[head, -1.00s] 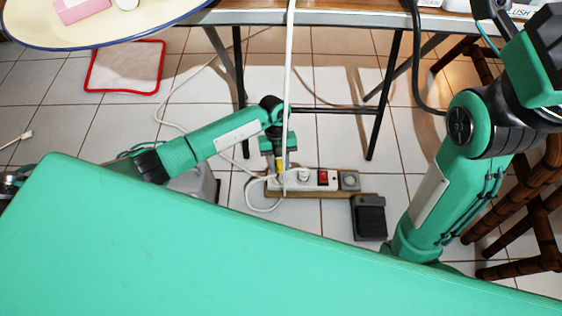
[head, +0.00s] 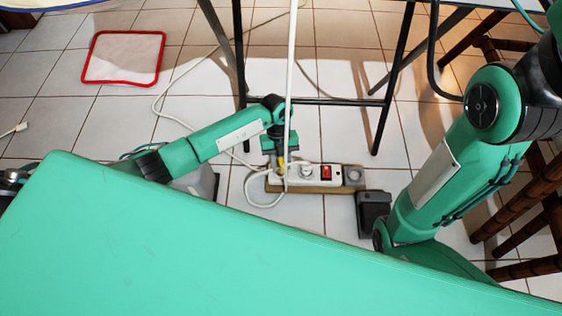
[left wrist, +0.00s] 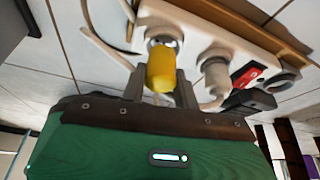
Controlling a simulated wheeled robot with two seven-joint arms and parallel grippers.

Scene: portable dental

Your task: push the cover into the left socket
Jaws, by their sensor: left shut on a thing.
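The yellow cover (left wrist: 161,72) is held between the two fingers of my left gripper (left wrist: 161,88). In the left wrist view its far end is right at the left socket (left wrist: 163,42) of the white power strip (left wrist: 195,42). The socket's rim shows just past the cover; I cannot tell whether the cover has entered it. In the head view my left gripper (head: 281,157) points down over the left end of the power strip (head: 314,175), and a little yellow shows below it. My right arm is at the right; its gripper does not show.
A white plug (left wrist: 215,72) sits in the neighbouring socket, with a red switch (left wrist: 247,74) beyond it. The strip lies on a wooden board (head: 347,188) on the tiled floor. A white cable (head: 292,60) hangs down beside my left gripper. A dark pedal-like box (head: 373,213) stands right.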

